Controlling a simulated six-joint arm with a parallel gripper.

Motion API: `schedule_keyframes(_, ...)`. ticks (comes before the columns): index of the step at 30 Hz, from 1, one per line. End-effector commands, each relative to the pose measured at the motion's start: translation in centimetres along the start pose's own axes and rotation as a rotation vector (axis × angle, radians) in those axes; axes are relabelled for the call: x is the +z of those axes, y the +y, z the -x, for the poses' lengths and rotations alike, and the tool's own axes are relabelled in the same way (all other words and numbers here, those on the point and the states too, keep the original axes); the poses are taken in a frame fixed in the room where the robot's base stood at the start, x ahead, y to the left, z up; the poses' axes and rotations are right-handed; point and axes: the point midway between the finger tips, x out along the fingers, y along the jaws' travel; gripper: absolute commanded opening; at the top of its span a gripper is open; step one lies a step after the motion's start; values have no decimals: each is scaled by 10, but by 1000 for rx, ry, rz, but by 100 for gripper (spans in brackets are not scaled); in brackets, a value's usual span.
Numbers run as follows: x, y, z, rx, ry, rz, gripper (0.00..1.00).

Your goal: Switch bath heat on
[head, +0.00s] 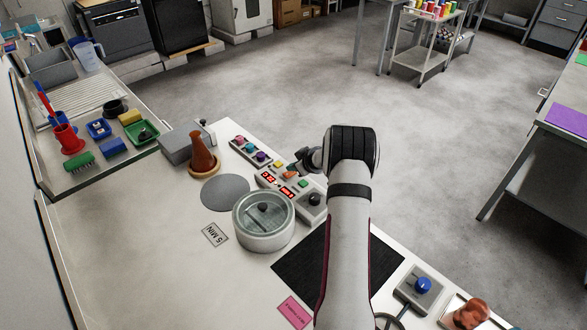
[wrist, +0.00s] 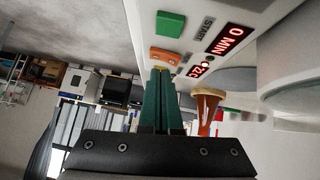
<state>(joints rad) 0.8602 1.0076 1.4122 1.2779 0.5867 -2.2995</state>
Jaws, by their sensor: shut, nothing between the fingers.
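The control panel (head: 283,183) of the lidded round bath (head: 263,222) has red lit displays, an orange rocker or button (wrist: 165,56), a green button (wrist: 170,24) and a dark knob (head: 315,199). One display (wrist: 228,38) reads 0 MIN and the other (wrist: 196,71) appears to read 20. My gripper (head: 296,168) is at the panel's far side by the orange button. In the wrist view its green fingers (wrist: 161,73) are shut and empty, with the tips close to the orange button. I cannot tell whether they touch it.
An amber flask (head: 202,152) stands on a ring left of the panel. A strip of coloured buttons (head: 256,151) lies just behind the panel. A grey disc (head: 225,192), a 5 MIN card (head: 215,235) and a black mat (head: 300,265) lie on the bench. A blue-knobbed box (head: 422,287) stands at right.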

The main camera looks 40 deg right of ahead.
Motion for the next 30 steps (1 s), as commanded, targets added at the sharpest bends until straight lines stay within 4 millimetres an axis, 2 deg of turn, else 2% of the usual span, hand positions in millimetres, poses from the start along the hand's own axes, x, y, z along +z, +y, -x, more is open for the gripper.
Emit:
schedule_keyframes(4,-23,8,23,3,3,2,0)
schedule_keyframes(9,-21,16,65,4,1,-2,0)
schedule_keyframes(15,-20,22,104,3,1,0,0)
schedule_keyframes(21,-20,24,120,0,0,0,0)
schedule_keyframes(30,-20,24,120,0,0,0,0)
